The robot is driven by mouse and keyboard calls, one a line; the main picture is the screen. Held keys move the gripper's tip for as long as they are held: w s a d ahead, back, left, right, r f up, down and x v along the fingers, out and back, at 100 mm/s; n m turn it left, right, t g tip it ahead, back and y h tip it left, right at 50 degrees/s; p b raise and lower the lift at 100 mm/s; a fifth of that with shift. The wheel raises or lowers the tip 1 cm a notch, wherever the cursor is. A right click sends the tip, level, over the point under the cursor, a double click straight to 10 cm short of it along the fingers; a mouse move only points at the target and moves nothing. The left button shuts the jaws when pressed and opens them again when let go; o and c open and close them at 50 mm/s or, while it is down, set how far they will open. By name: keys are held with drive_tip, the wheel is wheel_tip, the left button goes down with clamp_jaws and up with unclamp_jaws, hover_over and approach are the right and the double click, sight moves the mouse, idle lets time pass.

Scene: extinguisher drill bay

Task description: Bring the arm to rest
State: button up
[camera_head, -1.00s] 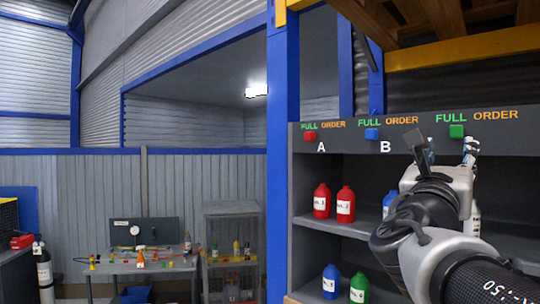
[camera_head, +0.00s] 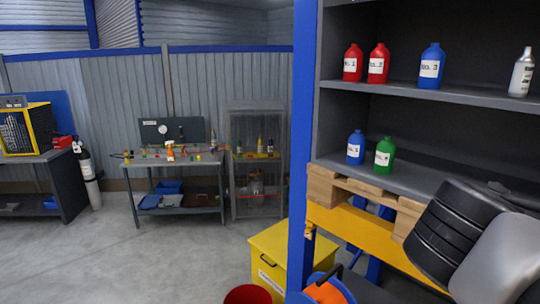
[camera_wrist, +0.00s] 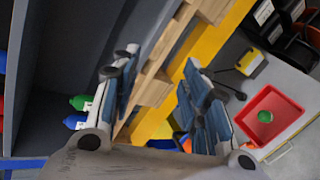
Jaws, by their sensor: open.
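My gripper (camera_wrist: 160,68) is open and empty in the wrist view, with its two blue-padded fingers well apart. Behind it are the shelf's wooden supports and yellow beam. In the head view only dark and grey parts of my arm (camera_head: 452,232) show at the lower right, in front of the shelf rack, and the gripper is out of that picture.
The shelf rack (camera_head: 425,91) holds red bottles (camera_head: 378,65), blue bottles (camera_head: 430,68), a silver bottle (camera_head: 522,75) and a green bottle (camera_head: 384,155). A yellow bin (camera_head: 285,250) stands beside the blue post (camera_head: 302,130). A red tray (camera_wrist: 249,113) shows at right in the wrist view. Open floor lies left.

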drive_tip(key=s+a+f+m+g+y+b, duration=0.1)
drive_tip(key=s+a+f+m+y+b, duration=0.2)
drive_tip(key=a+f, duration=0.3)
drive_tip(key=s+a+f+m+g+y+b, duration=0.1)
drive_tip(key=s+a+f+m+y+b, duration=0.3)
drive_tip(key=f, duration=1.2)
drive_tip(key=s+a+f+m+g+y+b, duration=0.1)
drive_tip(key=s+a+f+m+y+b, duration=0.2)
drive_tip(key=a+f, duration=0.7)
drive_tip(key=s+f+m+b, duration=0.1)
drive_tip(key=f+b, duration=0.1)
drive_tip(key=shift+y+b, duration=0.3)
drive_tip(key=shift+y, duration=0.1)
